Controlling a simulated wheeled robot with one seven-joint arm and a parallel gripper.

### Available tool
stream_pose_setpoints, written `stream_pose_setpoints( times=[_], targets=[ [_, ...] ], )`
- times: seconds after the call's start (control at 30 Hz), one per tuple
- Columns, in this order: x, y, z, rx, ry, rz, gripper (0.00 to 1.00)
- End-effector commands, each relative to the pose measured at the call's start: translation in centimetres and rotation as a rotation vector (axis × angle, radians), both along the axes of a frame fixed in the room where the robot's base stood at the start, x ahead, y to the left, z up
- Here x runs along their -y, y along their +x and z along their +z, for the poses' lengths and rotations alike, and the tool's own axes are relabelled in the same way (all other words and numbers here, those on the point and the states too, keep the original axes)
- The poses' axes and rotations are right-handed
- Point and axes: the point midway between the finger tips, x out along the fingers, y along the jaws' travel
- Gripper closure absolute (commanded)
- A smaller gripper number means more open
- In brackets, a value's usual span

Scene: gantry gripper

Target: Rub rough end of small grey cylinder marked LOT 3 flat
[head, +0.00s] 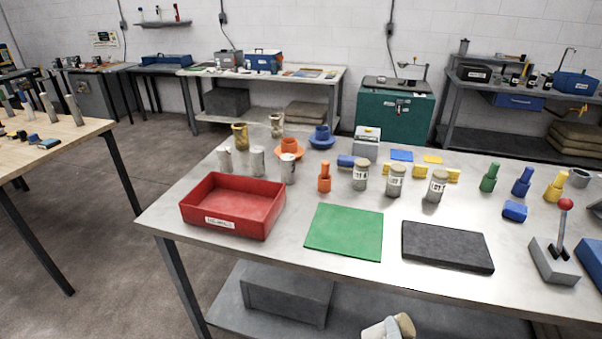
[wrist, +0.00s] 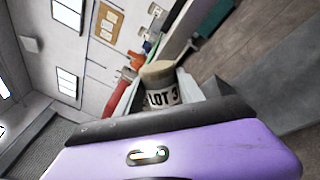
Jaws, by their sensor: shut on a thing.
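The small grey cylinder marked LOT 3 (wrist: 160,92) is in my gripper (wrist: 165,108), seen in the wrist view. The jaws are shut around its sides, and its tan, rough-looking end sticks out past them. Its lower part is hidden by the gripper. In the head view, a pale piece with a tan end (head: 405,324) shows at the bottom edge, in front of the table; it looks like the held cylinder, cut off by the frame. A dark grey flat block (head: 447,247) lies on the table's front right. Nothing touches its top.
A green mat (head: 345,232) lies left of the dark block, and a red tray (head: 233,207) stands further left. Three similar tan-topped labelled cylinders (head: 395,182) stand behind. A red-knobbed lever (head: 556,252) stands right of the block. The metal table (head: 300,255) has a front edge near me.

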Motion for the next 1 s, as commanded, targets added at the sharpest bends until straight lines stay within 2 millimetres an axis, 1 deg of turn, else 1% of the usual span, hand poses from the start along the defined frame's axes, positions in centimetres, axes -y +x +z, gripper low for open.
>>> stream_pose_setpoints(
  times=[0.3, 0.4, 0.5, 0.63, 0.87, 0.93, 1.0],
  targets=[
    [0.12, 0.05, 0.17, 0.003, 0.482, -0.002, 1.00],
    [0.15, 0.05, 0.24, 0.004, 0.626, -0.003, 1.00],
    [0.05, 0.05, 0.26, 0.003, 0.726, -0.001, 1.00],
    [0.03, 0.05, 0.23, 0.003, 0.773, 0.000, 1.00],
    [0.01, 0.05, 0.20, 0.003, 0.762, 0.000, 1.00],
    [0.03, 0.05, 0.21, 0.002, 0.716, 0.000, 1.00],
    [0.02, 0.05, 0.20, 0.002, 0.619, 0.000, 1.00]
  ],
)
